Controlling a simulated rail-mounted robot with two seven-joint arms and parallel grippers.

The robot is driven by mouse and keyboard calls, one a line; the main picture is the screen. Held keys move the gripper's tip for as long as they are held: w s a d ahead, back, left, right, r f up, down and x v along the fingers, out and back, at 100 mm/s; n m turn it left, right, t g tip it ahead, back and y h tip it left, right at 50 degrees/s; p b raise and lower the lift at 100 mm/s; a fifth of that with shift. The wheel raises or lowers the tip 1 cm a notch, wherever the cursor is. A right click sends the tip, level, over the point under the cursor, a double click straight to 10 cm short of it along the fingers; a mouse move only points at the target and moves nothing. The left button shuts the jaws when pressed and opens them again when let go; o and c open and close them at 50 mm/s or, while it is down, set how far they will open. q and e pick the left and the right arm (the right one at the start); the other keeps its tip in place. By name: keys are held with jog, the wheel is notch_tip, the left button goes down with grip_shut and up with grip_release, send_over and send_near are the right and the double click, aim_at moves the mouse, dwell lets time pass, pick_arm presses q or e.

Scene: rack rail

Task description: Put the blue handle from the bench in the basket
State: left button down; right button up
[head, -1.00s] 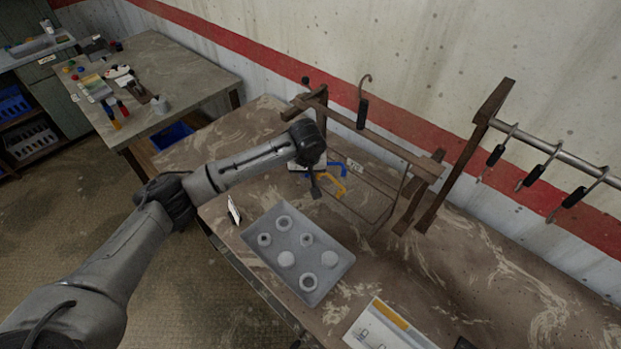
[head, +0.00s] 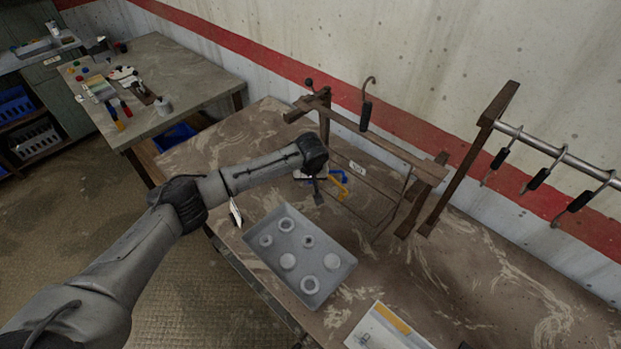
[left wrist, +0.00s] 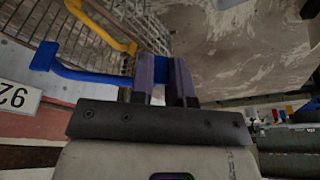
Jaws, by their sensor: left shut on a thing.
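The blue handle (left wrist: 85,74) is a bent bar; its right end lies between the fingers of my left gripper (left wrist: 163,78), which is shut on it. In the head view my left gripper (head: 318,190) is low over the bench (head: 490,290), and the blue handle (head: 341,174) shows just right of it. I cannot tell whether the handle touches the bench. A wire basket (head: 376,207) is right of the handle, below the wooden rail; its wires also show in the left wrist view (left wrist: 60,22). My right gripper is out of view.
A yellow handle (head: 337,188) is close beside the blue one. A grey tray (head: 343,258) of round parts stands in front. A wooden rail (head: 390,146) with a hook spans above. A white tag (head: 235,213) stands at the bench's left edge. The bench's right part has clear room.

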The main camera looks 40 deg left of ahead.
pick_arm(q)
jog(key=shift+f, duration=0.35)
jog(key=shift+f, duration=0.25)
jog(key=c, duration=1.1)
grip_release()
